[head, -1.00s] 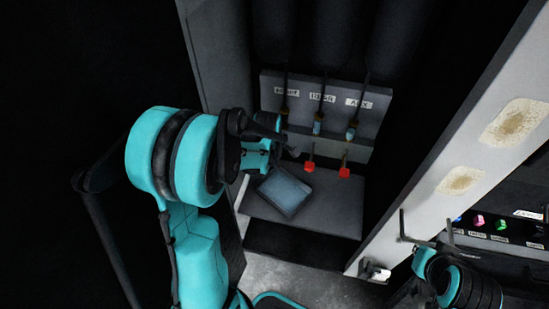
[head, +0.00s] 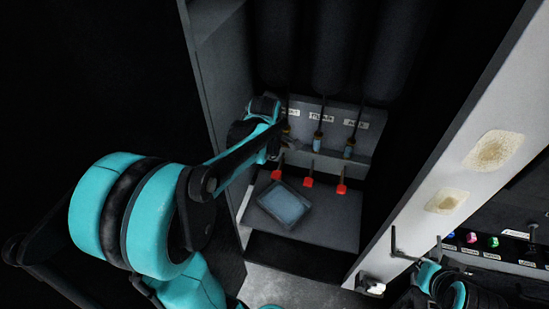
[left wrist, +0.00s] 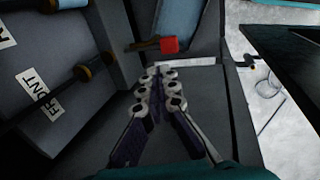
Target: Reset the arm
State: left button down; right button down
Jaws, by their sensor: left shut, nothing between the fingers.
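My left arm reaches in from the left, its forearm stretching into the cabinet recess. Its gripper shows in the left wrist view (left wrist: 163,80), with its fingers together and nothing between them; in the head view it is mostly hidden at the left end of the labelled panel (head: 333,130). In the wrist view a red-tipped lever (left wrist: 169,45) lies just beyond the fingertips, apart from them. My right gripper (head: 416,246) is at the lower right, its two fingers spread apart and empty.
Three red levers (head: 308,181) stand below the panel. A shallow blue-grey tray (head: 284,204) lies tilted on the shelf (head: 335,225). A pale post (head: 455,155) bounds the recess on the right. Coloured buttons (head: 493,242) sit beyond it.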

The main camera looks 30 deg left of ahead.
pick_arm(q)
jog(key=shift+a+r, duration=0.1)
jog(key=shift+a, duration=0.05)
dwell(0.3)
jog(key=s+d+f+m+t+b, duration=0.1)
jog(key=s+d+f+m+b, duration=0.3)
jog(key=s+d+m+b, duration=0.2)
jog(key=s+d+f+m+t+b, duration=0.2)
jog(key=s+d+f+m+b, duration=0.2)
jog(key=s+m, duration=0.5)
jog(key=d+m+b, duration=0.2)
jog(key=m, duration=0.3)
jog(key=shift+s+d+f+m+t+h, duration=0.2)
jog(key=shift+s+m+t+h, duration=0.1)
jog(key=shift+s+h, duration=0.1)
